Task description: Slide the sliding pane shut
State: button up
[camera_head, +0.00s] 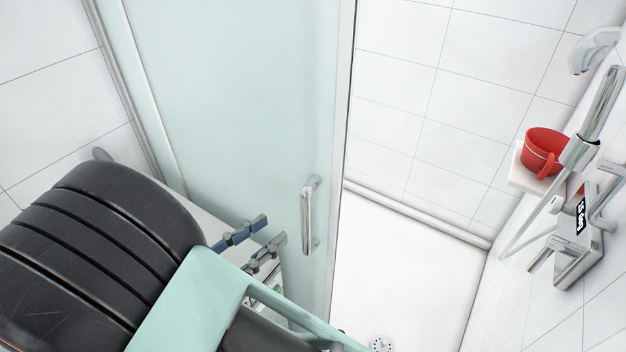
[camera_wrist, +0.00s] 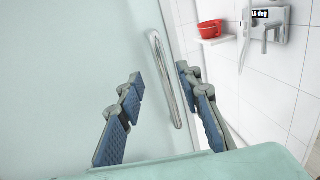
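The sliding pane (camera_head: 235,90) is frosted pale green glass with a metal edge frame, and it also fills the left of the wrist view (camera_wrist: 60,70). Its upright chrome bar handle (camera_head: 307,215) is near its right edge. Right of the pane is an open gap showing the white shower floor. My gripper (camera_head: 258,242) is open and just left of the handle in the head view. In the wrist view the handle (camera_wrist: 164,78) appears between the two spread fingers of my gripper (camera_wrist: 158,112), beyond their tips. I see no contact with it.
On the right wall are a shelf (camera_head: 527,176) with a red cup (camera_head: 543,150), a shower mixer (camera_head: 578,235) and a shower rail (camera_head: 600,105). The white shower floor (camera_head: 400,265) is clear apart from a drain (camera_head: 381,344).

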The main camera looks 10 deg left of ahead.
aim_at(302, 210)
jog(key=p+x, duration=0.2)
jog(key=x, duration=0.8)
jog(key=shift+w+d+f, duration=0.1)
jog(key=shift+w+d, duration=0.05)
grip_shut()
